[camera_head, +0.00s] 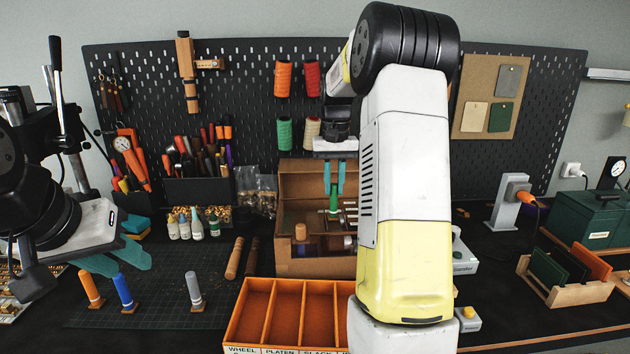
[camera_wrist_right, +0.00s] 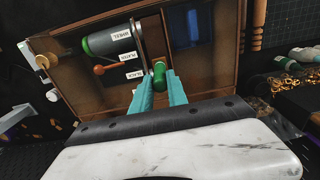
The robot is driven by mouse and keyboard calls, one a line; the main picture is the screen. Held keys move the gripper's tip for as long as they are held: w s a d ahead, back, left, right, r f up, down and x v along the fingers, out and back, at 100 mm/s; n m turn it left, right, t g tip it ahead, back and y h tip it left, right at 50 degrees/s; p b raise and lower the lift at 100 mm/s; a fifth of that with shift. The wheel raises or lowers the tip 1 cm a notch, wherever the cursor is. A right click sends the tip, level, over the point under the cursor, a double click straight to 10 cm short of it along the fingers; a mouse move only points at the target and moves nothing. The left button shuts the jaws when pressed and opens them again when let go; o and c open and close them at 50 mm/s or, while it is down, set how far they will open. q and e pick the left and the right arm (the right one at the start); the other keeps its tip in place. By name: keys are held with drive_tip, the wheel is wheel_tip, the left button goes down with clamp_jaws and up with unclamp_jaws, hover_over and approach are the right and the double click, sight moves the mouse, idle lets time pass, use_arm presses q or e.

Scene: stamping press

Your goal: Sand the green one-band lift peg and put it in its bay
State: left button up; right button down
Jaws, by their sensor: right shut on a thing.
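My right gripper (camera_head: 334,178) reaches down into the open brown box, its teal fingers shut on the green peg (camera_head: 334,206). In the right wrist view the peg (camera_wrist_right: 160,76) shows between the fingertips (camera_wrist_right: 160,88), close to a narrow upright strip of the sanding unit (camera_wrist_right: 112,42). I cannot tell whether they touch, and the band on the peg is not clear. The unit carries labels such as WHEEL and PLATEN. The orange tray (camera_head: 268,285) with labelled bays stands in front. My left gripper (camera_head: 125,264) is at the left above the mat, teal fingers apart and empty.
Orange (camera_head: 91,287), blue (camera_head: 123,290) and grey (camera_head: 193,289) pegs stand on the dark cutting mat (camera_head: 160,262). Small bottles (camera_head: 185,226) stand behind. A wooden rack (camera_head: 565,290) is at right. My right arm hides the tray's right end.

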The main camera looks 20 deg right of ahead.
drive_tip(key=shift+f, duration=0.6)
idle(2.0)
drive_tip(key=shift+r, duration=3.35)
